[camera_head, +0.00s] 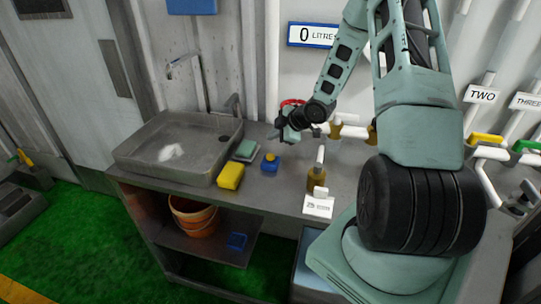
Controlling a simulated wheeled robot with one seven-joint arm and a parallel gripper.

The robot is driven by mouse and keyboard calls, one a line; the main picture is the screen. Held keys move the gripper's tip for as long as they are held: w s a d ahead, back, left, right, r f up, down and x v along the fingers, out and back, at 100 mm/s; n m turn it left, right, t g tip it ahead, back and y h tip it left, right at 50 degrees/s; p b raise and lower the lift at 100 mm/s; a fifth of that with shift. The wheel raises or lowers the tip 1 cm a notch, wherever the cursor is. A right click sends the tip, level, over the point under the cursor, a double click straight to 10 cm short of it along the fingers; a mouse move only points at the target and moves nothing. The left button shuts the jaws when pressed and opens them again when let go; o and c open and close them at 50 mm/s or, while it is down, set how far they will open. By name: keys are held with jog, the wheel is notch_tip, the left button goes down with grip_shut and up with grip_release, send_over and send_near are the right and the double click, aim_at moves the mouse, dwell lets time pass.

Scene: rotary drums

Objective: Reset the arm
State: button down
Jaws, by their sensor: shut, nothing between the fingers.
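My gripper (279,130) is at the end of my green-grey arm, near the wall behind the counter. It is shut and holds nothing. It is above the back of the grey counter (286,184), just right of the sink. The arm bends down from the top of the picture to reach there. A red ring-shaped thing (291,103) shows just behind the gripper and partly hidden by it; I cannot tell whether they touch.
A concrete sink (133,158) with a tap stands left. Pipes with yellow and green handles (486,139) are right. An orange bucket (194,217) sits below.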

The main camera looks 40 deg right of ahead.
dwell(0.5)
jog(key=s+a+r+m+g+b, duration=0.1)
jog(key=s+a+r+g+b, duration=0.15)
jog(key=a, duration=0.95)
jog(key=s+a+r+m+g+b, duration=0.1)
jog(key=a+r+g, duration=0.15)
jog(key=a, duration=0.95)
jog(key=s+a+r+g, duration=0.1)
jog(key=s+a, duration=0.4)
jog(key=s, duration=0.3)
jog(key=s+a+r+m+g+h+b, duration=0.1)
jog(key=s+a+r, duration=0.1)
jog(key=s+a, duration=0.3)
jog(key=s+a+r+g+b, duration=0.1)
jog(key=s+a, duration=0.5)
jog(key=s, duration=0.6)
jog(key=shift+s+r+m+g, duration=0.3)
jog(key=shift+s+r+g, duration=0.1)
jog(key=shift+g, duration=0.1)
